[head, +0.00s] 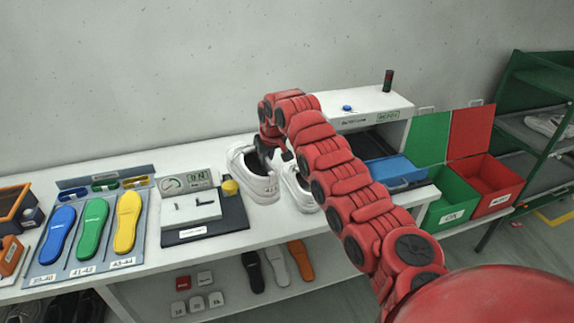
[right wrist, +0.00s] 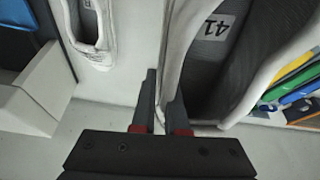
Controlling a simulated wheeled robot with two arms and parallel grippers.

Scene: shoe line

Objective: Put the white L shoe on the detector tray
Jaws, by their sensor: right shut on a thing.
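Two white shoes stand side by side on the white table in the head view: the left one (head: 262,187) and the right one (head: 299,191). My right gripper (right wrist: 164,101) is shut on the side rim of the left one, one finger inside the opening, one outside. In the right wrist view this held shoe (right wrist: 178,62) shows a 41 label on its insole; the other shoe (right wrist: 92,40) is apart at upper left. I cannot read an L mark. The blue detector tray (head: 398,171) lies at the detector's opening. My left gripper is out of view.
The white detector (head: 365,103) stands at the back right, with a green OK bin (head: 449,203) and a red bin (head: 493,182) beyond. Left of the shoes are a small gauge device (head: 190,206) and a rack of coloured insoles (head: 92,228). My right arm covers part of the table.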

